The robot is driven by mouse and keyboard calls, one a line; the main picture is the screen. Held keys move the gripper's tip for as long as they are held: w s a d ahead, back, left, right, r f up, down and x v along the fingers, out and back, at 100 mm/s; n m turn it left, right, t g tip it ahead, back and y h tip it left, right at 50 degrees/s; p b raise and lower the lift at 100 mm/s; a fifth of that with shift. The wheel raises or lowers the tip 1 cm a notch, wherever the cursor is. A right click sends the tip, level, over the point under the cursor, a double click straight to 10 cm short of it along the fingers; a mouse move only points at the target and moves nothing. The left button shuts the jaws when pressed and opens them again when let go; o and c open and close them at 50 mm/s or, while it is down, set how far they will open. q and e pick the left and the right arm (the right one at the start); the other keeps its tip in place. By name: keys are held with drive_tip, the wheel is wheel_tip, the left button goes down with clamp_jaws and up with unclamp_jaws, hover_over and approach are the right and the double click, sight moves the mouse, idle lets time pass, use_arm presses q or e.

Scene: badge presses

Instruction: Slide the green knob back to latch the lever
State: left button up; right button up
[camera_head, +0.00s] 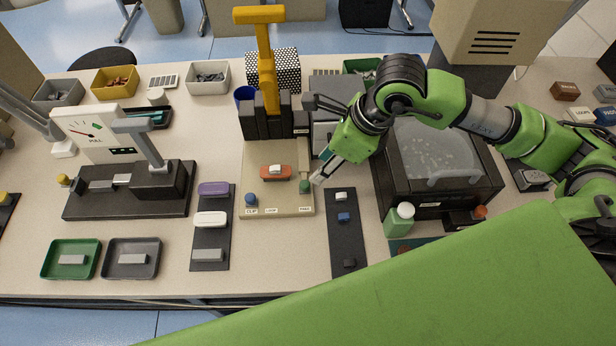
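The green knob (304,186) sits at the front right of the beige press base (275,208), at the end of a short slide channel. The yellow lever (267,60) stands upright at the back of this press, between dark blocks. My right gripper (314,140) reaches in from the right with its fingers spread. One fingertip is close to the right of the green knob; I cannot tell whether they touch. The other finger is farther back, near the dark blocks. Nothing is visible between the fingers. My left gripper is not in view.
A blue knob (250,198) is at the base's front left, and an orange-red piece (275,172) lies at its middle. Dark strips with small parts (347,235) flank the press. A dark machine (440,175) and a green bottle (399,219) stand to the right.

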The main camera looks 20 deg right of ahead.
sight(306, 184)
drive_tip(key=p+x, duration=0.1)
drive_tip(key=x, duration=0.8)
drive_tip(key=shift+a, duration=0.1)
clamp_jaws()
